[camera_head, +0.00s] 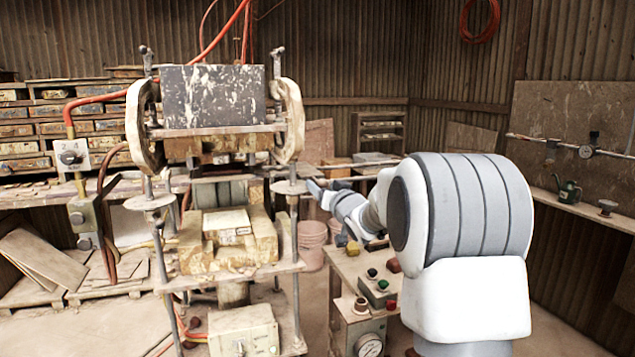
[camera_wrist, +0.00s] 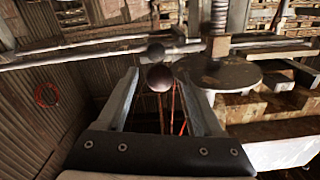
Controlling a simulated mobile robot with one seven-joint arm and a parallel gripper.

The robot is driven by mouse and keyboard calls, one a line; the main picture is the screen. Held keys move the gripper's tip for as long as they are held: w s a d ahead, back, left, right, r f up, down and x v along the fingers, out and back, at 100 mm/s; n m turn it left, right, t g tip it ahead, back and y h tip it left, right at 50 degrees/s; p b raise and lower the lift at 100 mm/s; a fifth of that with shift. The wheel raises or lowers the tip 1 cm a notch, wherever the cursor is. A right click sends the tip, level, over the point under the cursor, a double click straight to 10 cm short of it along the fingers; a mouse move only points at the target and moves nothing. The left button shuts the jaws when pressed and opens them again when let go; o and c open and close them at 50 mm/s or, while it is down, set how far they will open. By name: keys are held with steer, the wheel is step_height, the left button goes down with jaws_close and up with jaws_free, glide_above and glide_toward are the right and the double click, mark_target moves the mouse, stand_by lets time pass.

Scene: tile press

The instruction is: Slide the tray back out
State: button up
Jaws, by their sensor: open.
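The press holds stepped, worn yellow blocks (camera_head: 180,240) on its lower plate, with a pale block (camera_head: 227,226) on top. I cannot tell for certain which part is the tray. My gripper (camera_head: 317,188) is at the press's right side, close to the round disc (camera_head: 290,187) on its right front post. In the wrist view my gripper (camera_wrist: 160,76) is open, fingers apart. A dark round knob (camera_wrist: 159,78) appears between the fingertips; I cannot tell whether they touch it. The disc (camera_wrist: 235,72) is just right of the fingers there.
A control stand (camera_head: 358,285) with buttons and a gauge is right of the press, below my arm. Buckets (camera_head: 312,240) stand behind. A lever box (camera_head: 78,158) with a red hose is at the left. Boards (camera_head: 45,260) lean at the far left.

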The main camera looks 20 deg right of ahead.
steer(key=shift+w, duration=2.1)
jaws_close()
